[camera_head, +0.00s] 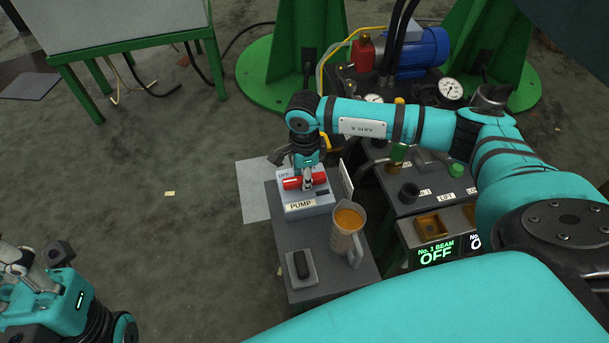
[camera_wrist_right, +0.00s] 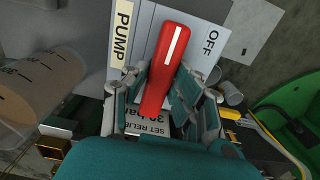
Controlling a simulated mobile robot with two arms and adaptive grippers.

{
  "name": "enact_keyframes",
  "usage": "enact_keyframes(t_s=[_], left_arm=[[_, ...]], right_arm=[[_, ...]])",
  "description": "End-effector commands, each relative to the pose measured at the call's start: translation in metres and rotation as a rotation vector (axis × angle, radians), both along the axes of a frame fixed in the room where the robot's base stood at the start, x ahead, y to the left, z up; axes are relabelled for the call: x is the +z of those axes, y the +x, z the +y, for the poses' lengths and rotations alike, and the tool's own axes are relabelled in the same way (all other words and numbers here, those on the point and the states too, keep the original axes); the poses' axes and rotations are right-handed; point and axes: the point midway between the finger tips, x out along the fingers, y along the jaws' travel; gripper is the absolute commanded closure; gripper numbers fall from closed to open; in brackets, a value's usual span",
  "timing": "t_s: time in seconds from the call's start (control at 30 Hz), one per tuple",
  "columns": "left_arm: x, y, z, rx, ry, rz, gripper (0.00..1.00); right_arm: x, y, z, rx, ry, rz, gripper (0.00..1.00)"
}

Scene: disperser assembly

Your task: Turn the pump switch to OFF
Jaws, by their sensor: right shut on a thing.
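The pump switch is a red bar handle (camera_head: 291,184) on a light grey box (camera_head: 310,207) with a PUMP label on its front. The bar lies roughly left to right across the box. Its left end is just below the OFF marking (camera_head: 284,174). In the right wrist view, the red handle (camera_wrist_right: 171,45) carries a white stripe and its striped end points between PUMP and OFF, a little short of the OFF lettering (camera_wrist_right: 210,43). My right gripper (camera_head: 307,180) reaches down from above, its fingers (camera_wrist_right: 158,92) closed around the handle. My left gripper (camera_head: 14,262) is at the lower left edge, partly cut off.
A measuring jug (camera_head: 346,236) of amber liquid stands close in front of the box. A dark object on a pale tray (camera_head: 303,280) lies nearer. A control console (camera_head: 425,200) is to the right, a motor (camera_head: 422,53) behind. Open floor lies left.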

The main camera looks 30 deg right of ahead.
Motion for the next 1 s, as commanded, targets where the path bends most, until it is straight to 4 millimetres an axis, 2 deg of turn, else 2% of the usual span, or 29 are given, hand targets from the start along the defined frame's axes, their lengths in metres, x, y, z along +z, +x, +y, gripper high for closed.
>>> enact_keyframes(t_s=[0.57,0.6,0.73,1.0], left_arm=[[0.0,-0.0005,0.0002,0.0,-0.001,0.0,1.0],[0.0,-0.0005,0.0002,0.0,-0.001,0.0,1.0],[0.0001,-0.0006,0.0002,0.0,-0.001,0.0,1.0],[-0.0005,-0.0008,0.0007,0.001,-0.001,0.002,1.0]], right_arm=[[0.0008,0.0006,0.0002,0.031,0.0,-0.002,1.0],[0.0008,0.0006,0.0002,0.031,0.0,-0.002,0.69],[0.0006,0.0004,0.0001,0.03,0.001,-0.001,0.52],[0.0011,0.0003,0.0,0.028,0.001,-0.001,0.52]])
